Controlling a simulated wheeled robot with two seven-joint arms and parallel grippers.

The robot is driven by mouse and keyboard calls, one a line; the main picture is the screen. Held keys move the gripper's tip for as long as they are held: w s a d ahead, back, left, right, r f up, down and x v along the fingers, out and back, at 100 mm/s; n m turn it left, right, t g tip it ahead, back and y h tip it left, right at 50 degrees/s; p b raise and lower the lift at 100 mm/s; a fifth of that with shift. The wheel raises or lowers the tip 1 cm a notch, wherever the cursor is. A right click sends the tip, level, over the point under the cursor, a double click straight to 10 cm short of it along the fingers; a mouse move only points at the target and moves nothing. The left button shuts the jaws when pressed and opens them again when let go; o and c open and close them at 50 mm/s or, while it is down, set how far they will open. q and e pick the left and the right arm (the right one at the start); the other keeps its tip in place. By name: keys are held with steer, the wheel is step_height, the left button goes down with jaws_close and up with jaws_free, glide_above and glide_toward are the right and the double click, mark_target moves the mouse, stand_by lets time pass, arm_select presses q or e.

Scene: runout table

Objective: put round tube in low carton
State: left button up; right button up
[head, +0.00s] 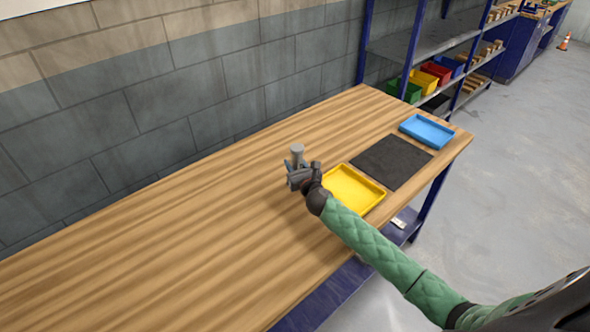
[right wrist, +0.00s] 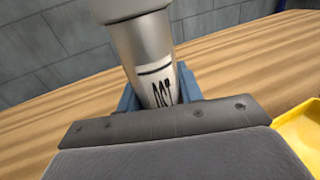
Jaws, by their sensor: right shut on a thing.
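The round tube (head: 297,151) is a grey, metallic cylinder. It stands roughly upright in my right gripper (head: 296,177), to the left of the yellow tray. In the right wrist view the tube (right wrist: 151,50) fills the upper middle and carries dark lettering on a pale label. The blue fingers of my right gripper (right wrist: 160,96) close on both its sides. The lower end of the tube is hidden, so I cannot tell whether it touches the table. I see no low carton in either view. My left gripper is out of view.
The wooden table (head: 165,255) has wide free room on the left. A yellow tray (head: 354,203), a dark mat (head: 391,163) and a blue tray (head: 427,131) lie along its right part. A blue shelf rack (head: 405,45) with coloured bins stands behind. A grey block wall runs behind the table.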

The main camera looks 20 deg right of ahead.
steer(key=shift+f, duration=1.45)
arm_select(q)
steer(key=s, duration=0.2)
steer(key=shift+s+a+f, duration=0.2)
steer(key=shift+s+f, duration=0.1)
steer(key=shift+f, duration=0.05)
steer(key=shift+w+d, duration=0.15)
arm_select(e)
steer(key=shift+f, duration=0.1)
steer(key=o, duration=0.9)
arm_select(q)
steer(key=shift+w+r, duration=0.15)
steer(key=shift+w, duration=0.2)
arm_select(e)
steer(key=shift+o, duration=0.7)
